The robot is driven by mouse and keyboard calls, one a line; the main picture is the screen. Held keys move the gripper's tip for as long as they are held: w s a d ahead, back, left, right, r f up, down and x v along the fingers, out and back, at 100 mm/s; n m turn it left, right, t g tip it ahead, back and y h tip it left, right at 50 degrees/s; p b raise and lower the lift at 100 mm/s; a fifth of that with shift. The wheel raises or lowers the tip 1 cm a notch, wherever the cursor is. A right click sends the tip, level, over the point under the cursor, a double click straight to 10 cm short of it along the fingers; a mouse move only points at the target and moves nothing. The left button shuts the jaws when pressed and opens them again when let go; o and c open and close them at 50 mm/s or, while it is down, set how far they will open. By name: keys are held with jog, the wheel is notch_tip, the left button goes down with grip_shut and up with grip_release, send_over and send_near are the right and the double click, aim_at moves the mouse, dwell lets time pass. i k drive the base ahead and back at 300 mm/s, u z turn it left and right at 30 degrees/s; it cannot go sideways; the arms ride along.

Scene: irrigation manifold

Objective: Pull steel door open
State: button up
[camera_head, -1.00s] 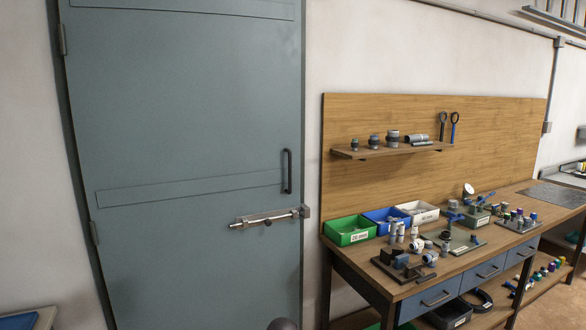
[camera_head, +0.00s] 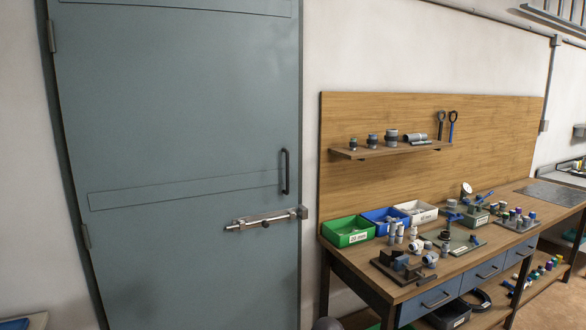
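The steel door (camera_head: 185,120) is a large grey-blue panel that fills the left half of the head view. It looks shut in its frame, with hinges (camera_head: 51,36) on its left edge. A dark vertical pull handle (camera_head: 285,171) is near its right edge. Below the handle a metal slide bolt (camera_head: 262,220) lies across the door. Its right end appears to reach the catch (camera_head: 302,212) at the frame. My gripper is not in view. Only a dark rounded piece, possibly part of my arm, shows at the bottom edge.
Right of the door stands a wooden workbench (camera_head: 345,256) with green, blue and white bins, pipe fittings and drawers. A shelf (camera_head: 390,151) is on its backboard. A blue-topped surface (camera_head: 20,322) shows at the lower left corner.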

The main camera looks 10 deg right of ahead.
aim_at(179, 117)
jog(key=u, duration=0.05)
jog(key=i, duration=1)
jog(key=z, duration=0.05)
